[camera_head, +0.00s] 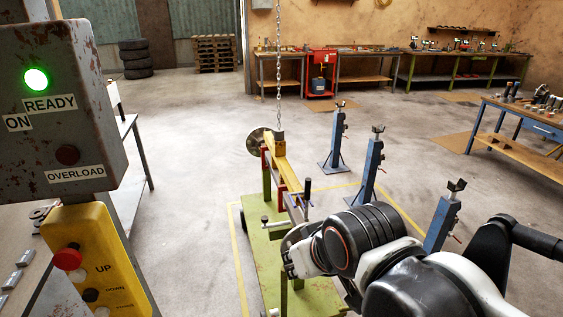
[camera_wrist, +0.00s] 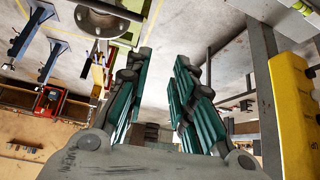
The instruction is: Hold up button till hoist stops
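The yellow button pendant (camera_head: 95,255) hangs below the grey control box at the left of the head view. It has a red knob (camera_head: 68,257), an UP label (camera_head: 104,268) and a black button (camera_head: 90,295) lower down. The small pale area beside UP is partly hidden by the knob. The yellow pendant also stands at the right edge of the wrist view (camera_wrist: 296,115). My gripper (camera_wrist: 164,58) is open and empty, its teal-padded fingers left of the pendant and apart from it.
The box has a lit green READY lamp (camera_head: 36,79) and a dark OVERLOAD lamp (camera_head: 67,155). A chain (camera_head: 279,80) runs down to a yellow beam (camera_head: 285,172) over a green frame (camera_head: 262,235). Blue stands (camera_head: 372,165) are to its right. Open floor lies between.

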